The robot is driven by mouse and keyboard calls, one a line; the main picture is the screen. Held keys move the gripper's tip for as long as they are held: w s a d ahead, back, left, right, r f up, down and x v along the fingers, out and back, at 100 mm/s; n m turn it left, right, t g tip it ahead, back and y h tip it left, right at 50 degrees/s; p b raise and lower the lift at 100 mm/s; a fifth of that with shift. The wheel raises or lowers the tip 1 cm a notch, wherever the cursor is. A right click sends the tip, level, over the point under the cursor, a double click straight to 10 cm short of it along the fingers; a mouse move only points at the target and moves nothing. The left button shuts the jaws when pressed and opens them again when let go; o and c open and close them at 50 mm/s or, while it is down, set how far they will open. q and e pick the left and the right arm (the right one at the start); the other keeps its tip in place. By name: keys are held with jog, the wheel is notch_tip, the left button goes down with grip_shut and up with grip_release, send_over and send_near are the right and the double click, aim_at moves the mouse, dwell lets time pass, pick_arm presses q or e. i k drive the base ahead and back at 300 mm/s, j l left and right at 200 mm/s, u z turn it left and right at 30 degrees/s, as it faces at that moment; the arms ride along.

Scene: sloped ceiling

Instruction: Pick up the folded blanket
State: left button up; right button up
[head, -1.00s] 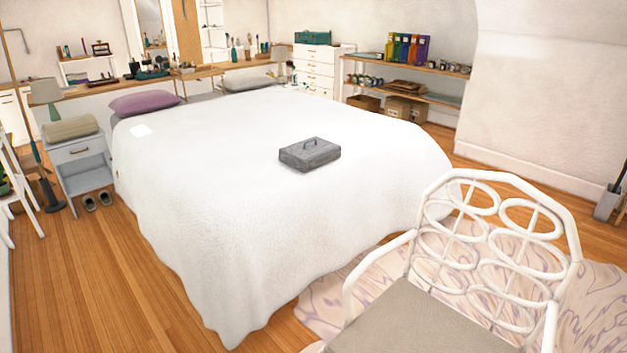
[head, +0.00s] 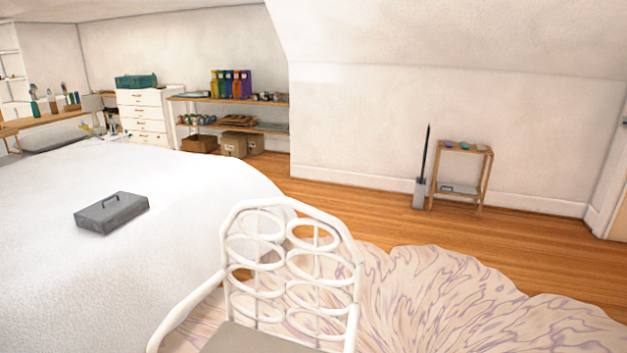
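No folded blanket can be made out in the current head view. About a second ago a folded beige cloth lay on the small grey nightstand left of the bed; that spot is now outside the picture. Neither of my grippers is in view.
A white-covered bed (head: 180,215) with a grey handled box (head: 111,212) fills the left. A white chair (head: 290,215) stands in front on a patterned rug (head: 450,290). Wooden floor (head: 385,225) lies open toward a small wooden stand (head: 462,150). Shelves (head: 270,130) and white drawers (head: 142,110) stand behind.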

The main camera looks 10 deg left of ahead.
aim_at(104, 216)
jog(key=i+l+z, duration=0.5)
jog(key=i+l, duration=0.2)
jog(key=l, duration=0.2)
jog(key=i+l+z, duration=0.45)
jog(key=i+l, duration=0.15)
jog(key=i, duration=0.25)
jog(key=i+j+u, duration=0.1)
jog(key=i+u, duration=0.3)
jog(key=i, duration=0.4)
jog(key=i+l+u, duration=0.1)
jog(key=i+u, duration=0.25)
jog(key=i, duration=0.5)
jog(key=i+j+u, duration=0.15)
jog(key=i+u, duration=0.65)
jog(key=i+l+u, duration=0.1)
jog(key=i+u, duration=0.3)
jog(key=i+l+u, duration=0.2)
jog(key=u, duration=0.25)
jog(key=i+j+u, duration=0.2)
jog(key=i+u, duration=0.75)
jog(key=i, duration=0.2)
jog(key=i+l+u, duration=0.2)
jog(key=i+u, duration=0.3)
jog(key=i, duration=0.1)
